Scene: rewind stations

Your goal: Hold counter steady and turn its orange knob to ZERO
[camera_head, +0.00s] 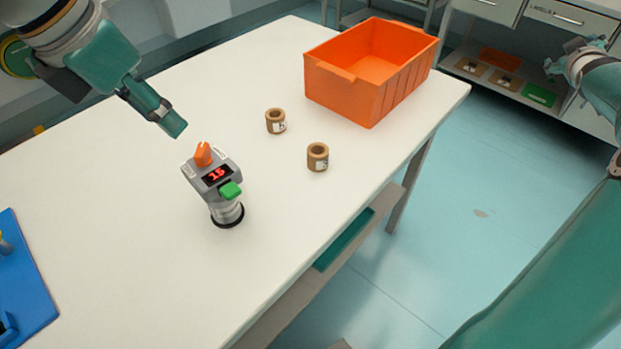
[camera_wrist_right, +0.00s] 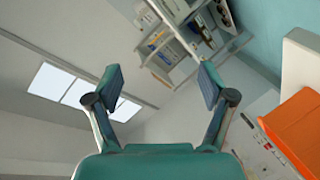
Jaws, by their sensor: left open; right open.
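The counter (camera_head: 212,180) stands on the white table in the head view, a grey box on a round clear base with a black foot. Its red display (camera_head: 217,175) reads what looks like 15. The orange knob (camera_head: 203,154) is on its upper left and a green part (camera_head: 230,191) is on its near right. My left gripper (camera_head: 172,122) is above and behind the counter, apart from it, open and empty. My right gripper (camera_head: 556,60) is off the table at the far right; the right wrist view shows its fingers (camera_wrist_right: 161,82) spread wide with nothing between them.
An orange bin (camera_head: 340,88) stands at the table's far right end. Two brown rolls (camera_head: 276,122) (camera_head: 317,157) lie between it and the counter. A blue fixture (camera_head: 22,285) is at the near left. The table's middle left is clear. A shelf unit (camera_head: 500,75) stands beyond the table.

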